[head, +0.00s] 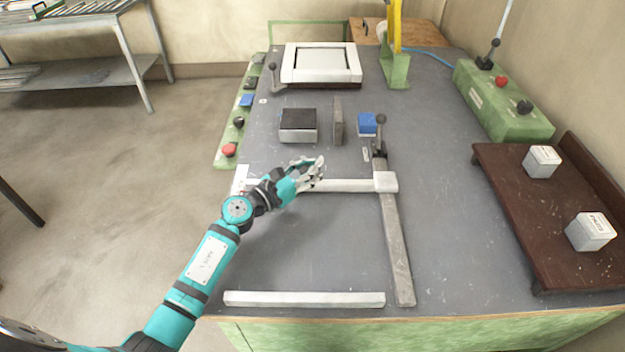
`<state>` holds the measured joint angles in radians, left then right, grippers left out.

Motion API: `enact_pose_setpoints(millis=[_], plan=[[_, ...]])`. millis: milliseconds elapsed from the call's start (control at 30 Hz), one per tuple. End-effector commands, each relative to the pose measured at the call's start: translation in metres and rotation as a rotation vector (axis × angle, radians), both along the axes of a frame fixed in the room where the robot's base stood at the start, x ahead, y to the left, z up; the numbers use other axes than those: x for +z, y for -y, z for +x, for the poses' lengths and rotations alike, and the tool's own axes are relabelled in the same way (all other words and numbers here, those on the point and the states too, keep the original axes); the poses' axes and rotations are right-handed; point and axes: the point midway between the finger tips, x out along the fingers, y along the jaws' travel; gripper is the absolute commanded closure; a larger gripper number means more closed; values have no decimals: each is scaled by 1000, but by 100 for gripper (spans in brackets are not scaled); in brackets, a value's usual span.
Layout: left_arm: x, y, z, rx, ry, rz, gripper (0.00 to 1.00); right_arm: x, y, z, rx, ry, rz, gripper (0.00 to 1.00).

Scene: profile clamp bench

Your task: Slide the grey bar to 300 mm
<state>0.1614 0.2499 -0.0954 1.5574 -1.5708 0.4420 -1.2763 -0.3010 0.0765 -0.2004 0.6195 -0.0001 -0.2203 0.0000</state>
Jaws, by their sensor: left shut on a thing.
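A pale grey bar (350,185) runs left to right across the bench, from a white piece at the bench's left edge to a white block (386,182). The block sits at the far part of a long grey rail (398,255) that runs toward the front edge. My left gripper (312,171) is at the bar's middle, shut on it, and its fingers hide part of the bar. A black-knobbed lever (380,130) stands just beyond the block. A second pale bar (305,299) lies near the front edge. No scale marks are readable. My right gripper is out of view.
Behind the bar are a dark-topped block (298,125), an upright grey plate (338,121) and a blue block (367,122). A brown board (530,215) with two white cubes lies at the right. Between the two pale bars the bench (310,245) is clear.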

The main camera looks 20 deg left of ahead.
Motion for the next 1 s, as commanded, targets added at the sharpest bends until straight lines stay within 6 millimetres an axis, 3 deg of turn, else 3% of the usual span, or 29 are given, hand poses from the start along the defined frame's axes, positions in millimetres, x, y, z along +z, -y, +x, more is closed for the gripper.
enact_pose_setpoints(millis=[33, 400, 767, 1000], plan=[[-3, -13, 10, 22, 5, 10, 100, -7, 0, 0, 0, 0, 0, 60], [-2, -16, 17, 24, -2, 10, 100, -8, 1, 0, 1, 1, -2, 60], [-3, -16, 17, 22, -2, 10, 50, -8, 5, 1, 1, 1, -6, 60], [-2, -13, 17, 18, -1, 8, 48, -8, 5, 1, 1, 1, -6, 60]])
